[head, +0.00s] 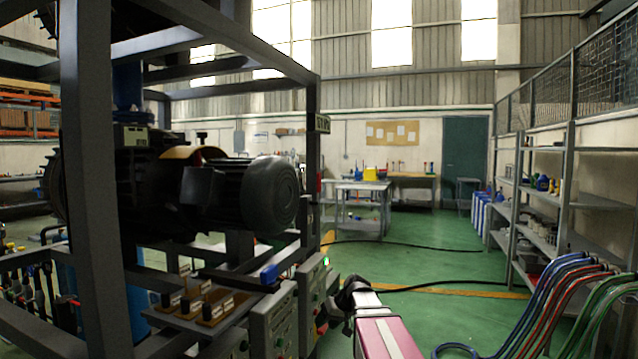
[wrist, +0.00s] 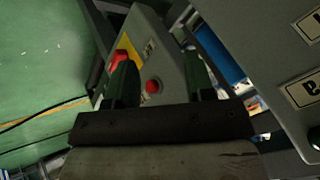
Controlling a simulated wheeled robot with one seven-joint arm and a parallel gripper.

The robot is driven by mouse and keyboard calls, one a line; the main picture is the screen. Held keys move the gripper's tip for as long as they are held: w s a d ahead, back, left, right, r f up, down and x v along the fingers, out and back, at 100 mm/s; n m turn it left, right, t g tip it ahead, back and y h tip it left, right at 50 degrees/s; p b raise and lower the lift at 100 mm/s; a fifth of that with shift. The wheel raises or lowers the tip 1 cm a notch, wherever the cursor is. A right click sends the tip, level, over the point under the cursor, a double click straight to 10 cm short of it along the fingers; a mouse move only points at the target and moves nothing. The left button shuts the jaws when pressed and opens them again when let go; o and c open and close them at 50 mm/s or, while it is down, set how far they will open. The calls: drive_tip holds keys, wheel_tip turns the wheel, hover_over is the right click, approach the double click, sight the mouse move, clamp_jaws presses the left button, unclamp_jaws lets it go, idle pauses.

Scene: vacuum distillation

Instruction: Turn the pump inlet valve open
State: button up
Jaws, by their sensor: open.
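My gripper (head: 347,296) is at the right front corner of the grey skid frame, beside the grey control boxes. In the wrist view my gripper (wrist: 160,78) shows two dark green fingers spread apart with nothing held between them. Beyond the fingers is a grey box with a red button (wrist: 153,86) and a red knob (wrist: 120,58) on a yellow plate. A small blue part (head: 269,274), perhaps a valve handle, sits on the skid left of my gripper. A blue cylinder (wrist: 221,56) shows in the wrist view. I cannot tell which part is the pump inlet valve.
A large dark motor (head: 245,195) fills the frame above the small shelf with labelled brass-coloured pieces (head: 205,305). Grey control boxes (head: 272,322) stand below. Blue, red and green hoses (head: 575,290) hang at right. A black cable (head: 440,287) crosses the open green floor.

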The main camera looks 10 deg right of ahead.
drive_tip(key=w+d+r+n+t+y, duration=0.2)
drive_tip(key=w+r, duration=0.3)
drive_tip(key=r, duration=0.6)
drive_tip(key=w+d+r+n+t+y, duration=0.1)
drive_tip(key=w+d+r+n+y, duration=0.2)
drive_tip(key=r, duration=0.8)
drive_tip(key=n+t+y, duration=0.2)
drive_tip(key=n+y, duration=0.2)
approach(320, 180)
drive_tip(key=x, duration=1)
drive_tip(key=shift+w+a, duration=0.15)
drive_tip(key=shift+w, duration=0.2)
drive_tip(key=shift+f, duration=0.1)
clamp_jaws()
